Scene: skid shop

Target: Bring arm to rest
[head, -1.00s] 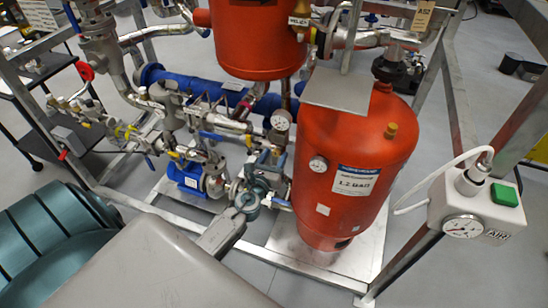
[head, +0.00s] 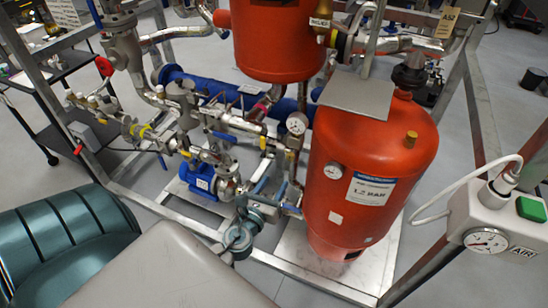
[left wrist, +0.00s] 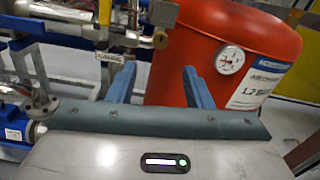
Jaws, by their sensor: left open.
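My left gripper shows best in the left wrist view (left wrist: 160,86), where its two blue fingers stand apart with nothing between them. Beyond the fingers are pipework and, to the right, the red pressure vessel (left wrist: 275,40) with a round gauge (left wrist: 230,60). In the head view a large grey part of my own arm fills the bottom left-centre and hides some of the skid's base. The gripper's fingers are hard to pick out there against the fittings. My right gripper is in neither view.
The red vessel (head: 365,180) stands on the metal skid frame (head: 125,195). Blue pipe (head: 215,92), valves and a blue motor (head: 200,177) crowd the middle. A white air box (head: 495,222) with gauge sits at the right. Open floor (head: 470,125) lies behind the right side.

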